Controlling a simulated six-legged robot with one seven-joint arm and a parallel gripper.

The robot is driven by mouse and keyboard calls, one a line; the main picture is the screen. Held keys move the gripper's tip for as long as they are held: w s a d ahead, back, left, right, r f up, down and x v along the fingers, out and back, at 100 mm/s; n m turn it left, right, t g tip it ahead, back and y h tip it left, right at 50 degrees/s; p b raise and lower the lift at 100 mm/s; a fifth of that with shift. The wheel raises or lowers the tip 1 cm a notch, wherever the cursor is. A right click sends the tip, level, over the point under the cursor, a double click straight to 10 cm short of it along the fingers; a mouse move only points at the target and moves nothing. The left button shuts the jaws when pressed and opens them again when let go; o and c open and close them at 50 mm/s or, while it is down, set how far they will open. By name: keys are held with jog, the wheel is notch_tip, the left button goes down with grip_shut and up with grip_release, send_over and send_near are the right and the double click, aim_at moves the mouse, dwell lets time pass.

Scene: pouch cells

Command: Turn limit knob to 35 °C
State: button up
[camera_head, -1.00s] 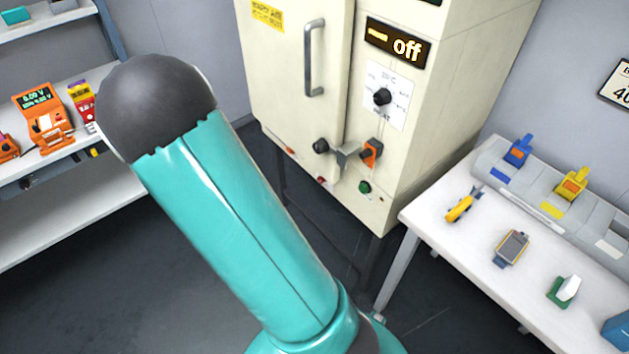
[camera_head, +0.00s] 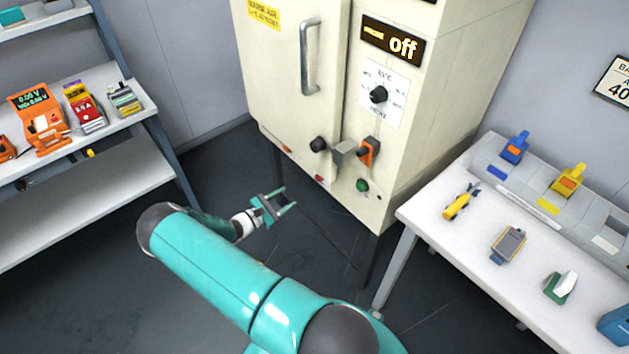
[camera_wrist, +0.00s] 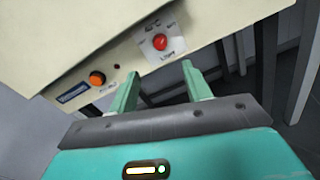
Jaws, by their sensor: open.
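A red knob (camera_wrist: 160,42) sits on a white plate on the cream cabinet (camera_wrist: 75,40) in the wrist view; the small lettering beside it looks like LIMIT. In the head view the red knob (camera_head: 319,179) shows only as a small spot at the cabinet's lower edge. Its setting is not readable. My gripper (camera_head: 290,198) is open and empty, below and left of the knob in the head view. In the wrist view the red knob lies beyond and roughly between my fingers (camera_wrist: 160,72), apart from them.
A black dial (camera_head: 378,94) marked 35°C stands higher on the cabinet, below a display (camera_head: 392,42) reading off. A black knob (camera_head: 318,144), grey latch and green button (camera_head: 362,185) are nearby. A table (camera_head: 425,212) stands right, a shelf (camera_head: 130,165) left. Floor between is open.

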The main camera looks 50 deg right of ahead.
aim_at(317, 178)
jog(key=x, duration=1.4)
jog(key=shift+f, duration=0.2)
jog(key=c, duration=1)
